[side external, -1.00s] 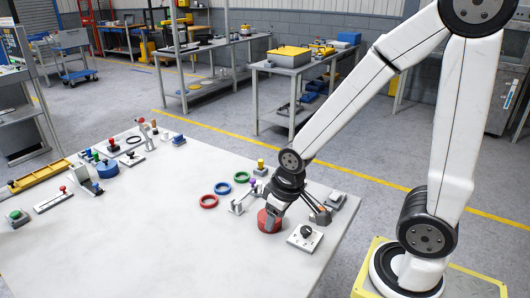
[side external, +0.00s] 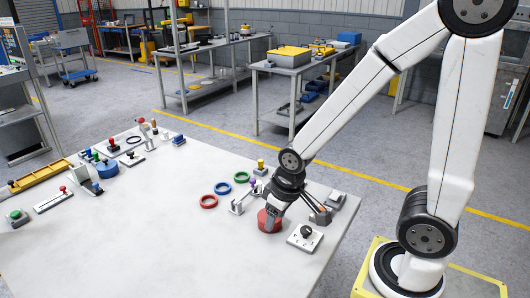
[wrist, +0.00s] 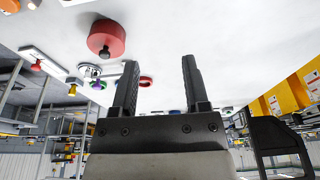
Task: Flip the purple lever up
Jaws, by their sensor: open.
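The purple lever (side external: 253,183) has a small purple knob and stands just left of my gripper in the side view, beside a pale bracket (side external: 237,207). My arm partly hides its lower part, so its exact tilt is hard to tell. A small purple knob (wrist: 95,85) also shows in the wrist view, left of my fingers and apart from them. My gripper (wrist: 160,62) is open, with nothing between its two fingers. In the side view my gripper (side external: 275,208) is low over the table, close by the red cylinder (side external: 269,222); contact cannot be told.
A black-knobbed plate (side external: 304,238) lies right of the red cylinder. Red (side external: 208,201), green (side external: 242,176) and blue (side external: 222,188) rings lie to the left. A yellow-topped block (side external: 260,169) stands behind. The white table (side external: 150,230) is clear in the middle; more fixtures line its far left.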

